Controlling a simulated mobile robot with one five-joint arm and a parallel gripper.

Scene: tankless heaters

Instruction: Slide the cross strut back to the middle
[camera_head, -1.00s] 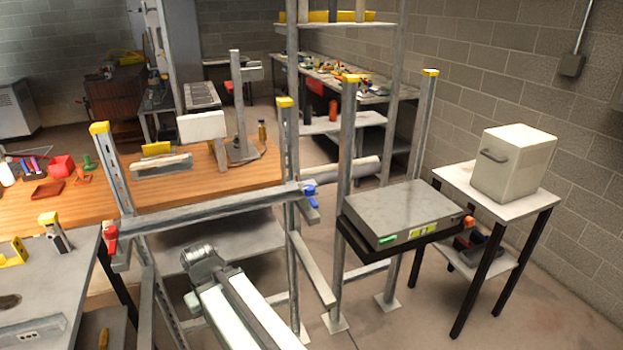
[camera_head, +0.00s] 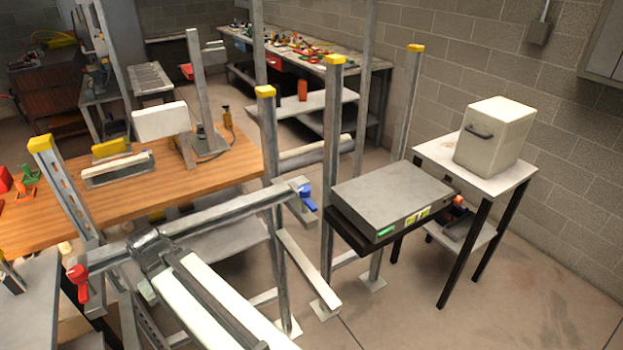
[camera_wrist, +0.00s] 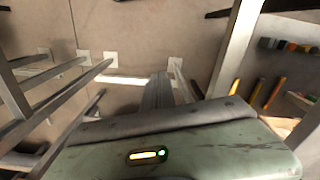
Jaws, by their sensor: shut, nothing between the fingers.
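The cross strut (camera_head: 228,210) is a grey metal bar lying across the frame between two yellow-capped posts. A red clamp handle (camera_head: 78,282) is at its left end and a blue one (camera_head: 307,198) at its right end, by the right post (camera_head: 272,150). My gripper (camera_head: 148,243) is at the left part of the strut and overlaps it in the head view; I cannot tell whether they touch. In the wrist view, the gripper's narrow grey fingers (camera_wrist: 157,92) are together with nothing between them. The tips are hard to make out in the head view.
A grey box (camera_head: 392,200) rests on a black shelf right of the strut. A white box (camera_head: 494,137) stands on a small table (camera_head: 430,150) further right. A wooden bench (camera_head: 225,160) lies behind the left post (camera_head: 65,185). The floor at right is open.

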